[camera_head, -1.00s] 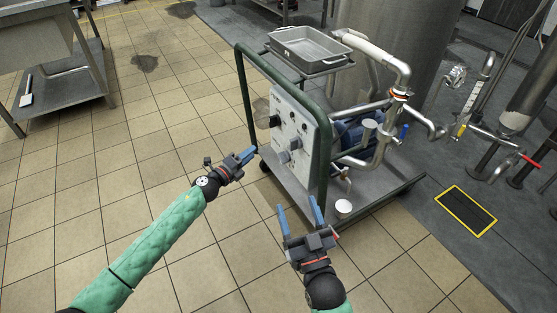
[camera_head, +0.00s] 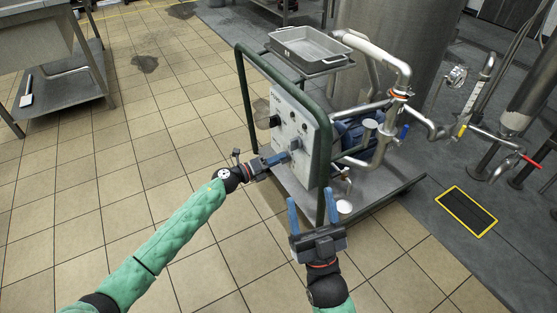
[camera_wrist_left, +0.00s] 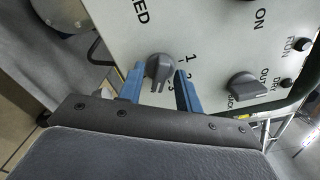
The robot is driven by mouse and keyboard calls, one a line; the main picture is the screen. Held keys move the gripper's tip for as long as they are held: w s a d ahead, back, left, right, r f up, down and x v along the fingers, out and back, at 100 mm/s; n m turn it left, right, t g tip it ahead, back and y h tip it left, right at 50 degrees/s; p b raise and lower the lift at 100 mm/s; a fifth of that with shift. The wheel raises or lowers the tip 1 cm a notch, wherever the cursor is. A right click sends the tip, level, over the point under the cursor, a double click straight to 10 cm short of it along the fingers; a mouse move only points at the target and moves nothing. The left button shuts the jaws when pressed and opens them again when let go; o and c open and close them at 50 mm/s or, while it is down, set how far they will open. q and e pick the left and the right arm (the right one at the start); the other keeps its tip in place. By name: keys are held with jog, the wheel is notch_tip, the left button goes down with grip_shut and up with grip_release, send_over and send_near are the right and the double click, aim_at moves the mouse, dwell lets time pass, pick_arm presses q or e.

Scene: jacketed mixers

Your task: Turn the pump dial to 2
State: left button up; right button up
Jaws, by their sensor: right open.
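The pump dial is a grey knob (camera_wrist_left: 160,68) on the pale control panel (camera_wrist_left: 215,50), with the numbers 1, 2 and 3 beside it in the left wrist view. Which number it points to I cannot tell. In the head view the dial (camera_head: 296,144) is on the panel's lower part. My left gripper (camera_head: 283,158) is at the panel. In the left wrist view its blue fingers (camera_wrist_left: 160,80) stand on either side of the dial, with narrow gaps that look clear. My right gripper (camera_head: 311,208) is open and empty, in front of the cart.
The panel is on a cart with a green tube frame (camera_head: 245,100). A second grey switch (camera_wrist_left: 248,86) is right of the dial in the wrist view. A metal tray (camera_head: 308,46) sits on top. Pipes (camera_head: 385,145) are to the right.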

pick_arm(q)
jog(key=shift+w+d, duration=0.2)
jog(key=shift+d, duration=0.2)
pick_arm(e)
jog(key=shift+s+r, duration=0.15)
jog(key=shift+r, duration=0.2)
pick_arm(q)
jog(key=shift+c, duration=0.2)
grip_shut()
pick_arm(e)
jog(key=shift+f, duration=0.1)
